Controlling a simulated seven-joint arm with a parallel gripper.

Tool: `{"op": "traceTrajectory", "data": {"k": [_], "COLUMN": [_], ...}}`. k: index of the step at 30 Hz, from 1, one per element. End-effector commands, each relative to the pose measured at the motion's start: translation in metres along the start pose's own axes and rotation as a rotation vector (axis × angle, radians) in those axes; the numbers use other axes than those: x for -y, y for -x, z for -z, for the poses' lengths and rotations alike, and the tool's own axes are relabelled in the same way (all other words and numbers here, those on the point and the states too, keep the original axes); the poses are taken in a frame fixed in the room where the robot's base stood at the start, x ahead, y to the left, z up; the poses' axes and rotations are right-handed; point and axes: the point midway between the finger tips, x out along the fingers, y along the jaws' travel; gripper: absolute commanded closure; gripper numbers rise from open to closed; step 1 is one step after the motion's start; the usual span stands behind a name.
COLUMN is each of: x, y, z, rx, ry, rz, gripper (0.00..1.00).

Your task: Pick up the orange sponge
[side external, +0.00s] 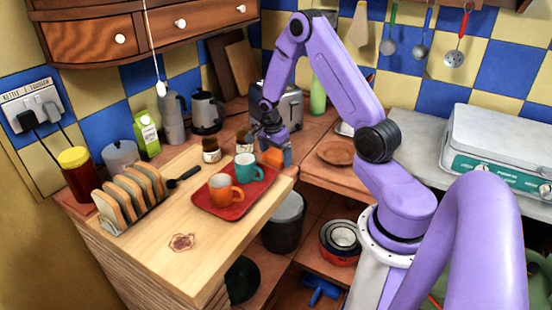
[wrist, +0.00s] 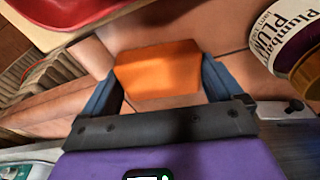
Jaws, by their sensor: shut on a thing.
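The orange sponge (wrist: 158,72) sits between the two blue fingers of my gripper (wrist: 160,88) in the wrist view. The fingers press on its left and right sides. In the side external view my gripper (side external: 274,150) is at the back right of the wooden board, beside the red tray. The sponge (side external: 272,156) shows there as a small orange patch, partly hidden by the gripper. I cannot tell whether it touches the surface below.
A red tray (side external: 205,208) with an orange mug (side external: 223,187) and a teal mug (side external: 247,170) is left of my gripper. Small jars (side external: 211,150) stand close behind. A jam jar (wrist: 295,42) is near the right finger. A wooden plate (side external: 337,152) lies to the right.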

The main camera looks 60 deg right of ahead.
Motion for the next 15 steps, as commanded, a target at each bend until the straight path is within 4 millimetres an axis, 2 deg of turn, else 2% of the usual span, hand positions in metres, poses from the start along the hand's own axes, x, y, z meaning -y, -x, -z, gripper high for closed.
{"op": "traceTrajectory", "data": {"k": [8,11,15], "x": [0.000,0.001,0.001], "y": [0.003,0.009,0.027], "z": [0.001,0.001,0.004], "rx": [0.000,-0.001,-0.001], "ry": [0.000,0.000,-0.002], "rz": [0.002,0.003,0.005], "gripper": [0.35,0.35,0.35]}}
